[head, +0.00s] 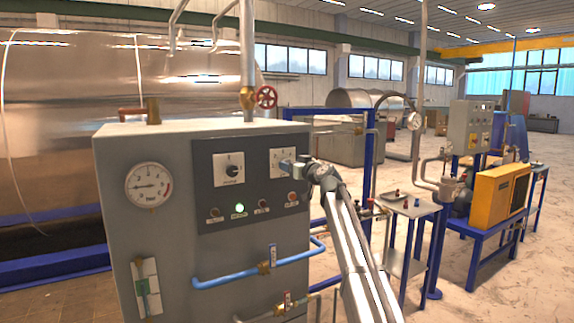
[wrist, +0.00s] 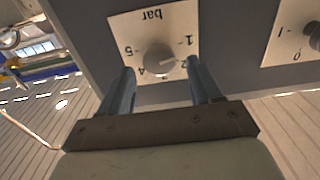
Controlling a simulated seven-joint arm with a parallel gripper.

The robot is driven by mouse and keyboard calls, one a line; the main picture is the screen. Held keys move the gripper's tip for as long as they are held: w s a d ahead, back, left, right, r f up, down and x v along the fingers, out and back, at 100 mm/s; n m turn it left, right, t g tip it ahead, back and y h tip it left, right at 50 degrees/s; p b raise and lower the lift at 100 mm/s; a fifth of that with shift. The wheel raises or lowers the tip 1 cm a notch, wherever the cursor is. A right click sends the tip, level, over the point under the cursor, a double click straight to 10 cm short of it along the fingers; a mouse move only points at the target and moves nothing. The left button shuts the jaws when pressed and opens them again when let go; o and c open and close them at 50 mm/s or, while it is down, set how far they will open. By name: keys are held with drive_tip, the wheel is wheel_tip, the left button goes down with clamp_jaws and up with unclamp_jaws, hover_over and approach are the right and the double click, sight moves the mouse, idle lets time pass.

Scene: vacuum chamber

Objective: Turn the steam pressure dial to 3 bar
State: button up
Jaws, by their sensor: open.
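The steam pressure dial is a round grey knob (wrist: 159,58) on a white plate marked "bar" with numbers, upside down in the wrist view. Its light pointer line appears to point near the 2; the 3 is hard to make out. In the head view the dial plate (head: 279,157) is at the upper right of the control panel, partly hidden by my gripper (head: 292,168). In the wrist view my gripper (wrist: 160,66) is open, with one finger on each side of the knob and gaps to it. Contact is not visible.
A second knob plate (head: 229,168) with 0 and 1 marks is beside the dial. Below are a lit green button (head: 239,208) and other buttons. A pressure gauge (head: 149,186) is at the left. Blue pipes (head: 240,273) and a red valve wheel (head: 266,97) stick out nearby.

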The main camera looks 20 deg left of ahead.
drive_tip(key=x, duration=0.4)
drive_tip(key=c, duration=0.9)
drive_tip(key=shift+c, duration=0.2)
